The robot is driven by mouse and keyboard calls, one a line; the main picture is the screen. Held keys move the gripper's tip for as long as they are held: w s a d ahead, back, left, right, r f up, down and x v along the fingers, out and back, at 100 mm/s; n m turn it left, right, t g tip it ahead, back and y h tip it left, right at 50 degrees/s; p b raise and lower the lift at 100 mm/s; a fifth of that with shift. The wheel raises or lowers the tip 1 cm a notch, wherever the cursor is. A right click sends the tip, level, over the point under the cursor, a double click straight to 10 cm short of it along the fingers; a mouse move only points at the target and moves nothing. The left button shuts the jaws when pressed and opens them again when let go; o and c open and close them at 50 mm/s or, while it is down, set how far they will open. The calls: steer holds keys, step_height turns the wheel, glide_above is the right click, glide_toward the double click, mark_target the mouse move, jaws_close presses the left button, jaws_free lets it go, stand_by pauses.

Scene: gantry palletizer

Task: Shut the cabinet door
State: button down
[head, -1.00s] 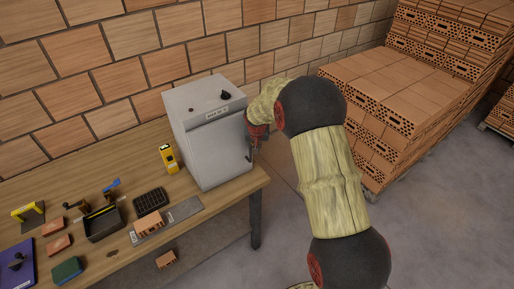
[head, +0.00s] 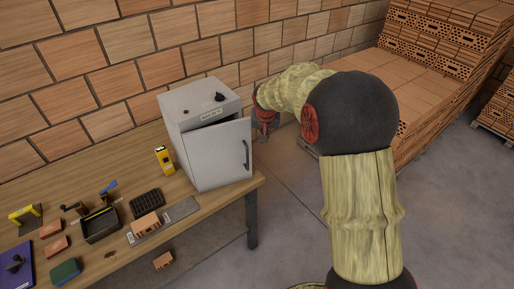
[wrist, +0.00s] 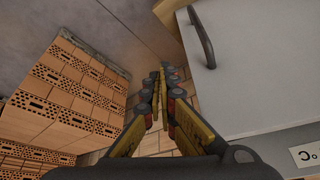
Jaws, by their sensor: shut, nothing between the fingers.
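The pale grey cabinet (head: 196,97) stands on the workbench in the head view, with a small label above its front. The dark handle (head: 246,154) is near the door's right edge. In the wrist view the door (wrist: 250,75) fills the right side, with its handle (wrist: 203,40) at the top. My gripper (wrist: 160,80) is shut and empty, just beside the door's free edge. In the head view my gripper (head: 264,126) is right of the cabinet; contact cannot be told.
The workbench (head: 225,202) holds a yellow tool (head: 164,158), a black grid tray (head: 146,203), a dark open box (head: 101,224) and several small blocks left of the cabinet. A brick wall stands behind. Brick stacks (head: 420,85) are at the right; the floor in front is open.

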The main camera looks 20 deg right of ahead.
steer(key=s+a+n+y+p, duration=0.1)
steer(key=s+a+n+y, duration=0.15)
steer(key=s+n, duration=0.3)
steer(key=w+f, duration=0.6)
steer(key=f, duration=0.3)
steer(key=shift+w+a+m+h, duration=0.25)
steer(key=shift+w+m+h, duration=0.15)
steer(key=shift+m+h, duration=0.05)
